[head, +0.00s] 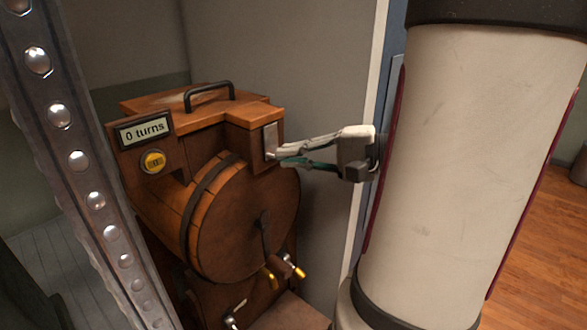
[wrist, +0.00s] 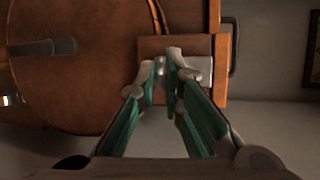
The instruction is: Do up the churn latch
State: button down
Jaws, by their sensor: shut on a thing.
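The wooden churn (head: 245,215) stands against the grey wall, its round end facing me. Its lid (head: 200,115) looks down on the body. The churn latch (head: 270,136) is a pale metal plate on the lid's front right block; it also shows in the wrist view (wrist: 203,70). My gripper (head: 274,159) reaches in from the right, and its fingertips meet at the lower end of the latch. In the wrist view my gripper (wrist: 166,62) has its fingers close together on a small metal part of the latch, mostly hidden between the tips.
A black handle (head: 209,92) tops the lid. A sign (head: 144,131) reads "0 turns" above a yellow button (head: 152,161). A crank (head: 265,240) hangs on the churn's round face. A riveted metal post (head: 78,160) stands close at left.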

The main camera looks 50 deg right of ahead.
jog(key=shift+f+b, duration=0.3)
jog(key=shift+b, duration=0.2)
jog(key=c, duration=1.8)
grip_release()
jog(key=shift+w, duration=0.1)
jog(key=shift+o, duration=0.2)
jog(key=shift+r, duration=0.1)
jog(key=v, duration=1.2)
